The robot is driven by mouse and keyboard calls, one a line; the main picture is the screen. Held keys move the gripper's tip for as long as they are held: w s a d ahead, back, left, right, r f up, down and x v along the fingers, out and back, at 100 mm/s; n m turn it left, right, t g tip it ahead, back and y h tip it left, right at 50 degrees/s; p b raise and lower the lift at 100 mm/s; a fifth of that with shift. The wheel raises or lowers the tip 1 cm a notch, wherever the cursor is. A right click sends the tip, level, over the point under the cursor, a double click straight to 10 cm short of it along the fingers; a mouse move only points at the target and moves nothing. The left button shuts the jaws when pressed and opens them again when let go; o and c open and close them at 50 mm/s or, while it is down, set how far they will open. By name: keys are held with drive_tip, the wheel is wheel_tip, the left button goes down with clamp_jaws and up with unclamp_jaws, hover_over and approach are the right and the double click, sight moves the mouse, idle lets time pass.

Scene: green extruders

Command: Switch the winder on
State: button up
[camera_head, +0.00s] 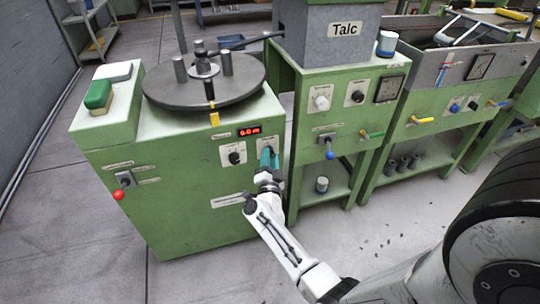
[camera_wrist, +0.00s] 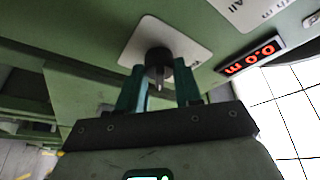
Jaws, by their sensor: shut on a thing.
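The winder (camera_head: 185,190) is a green cabinet at the left in the head view, with a dark round turntable (camera_head: 170,92) on top. Its red display (camera_head: 249,131) reads 0.0 m and also shows in the wrist view (camera_wrist: 250,57). A black rotary knob (camera_wrist: 158,58) on a white plate (camera_wrist: 180,42) sits on the winder's front. My gripper (camera_head: 268,158) has its teal fingers (camera_wrist: 160,88) shut on this knob, one at each side. In the head view the fingers hide the knob. A second black knob (camera_head: 235,157) is left of my gripper.
A lever with a red ball (camera_head: 118,195) is at the winder's left front. To the right stands the Talc hopper (camera_head: 325,40) on a green stand with knobs and a blue-ended lever (camera_head: 330,154). Floor in front is mostly clear.

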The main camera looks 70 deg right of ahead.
drive_tip(key=shift+m, duration=0.4)
drive_tip(key=o, duration=1)
drive_tip(key=shift+o, duration=0.2)
drive_tip(key=p+v, duration=0.2)
drive_tip(key=v, duration=0.8)
drive_tip(key=shift+a, duration=0.4)
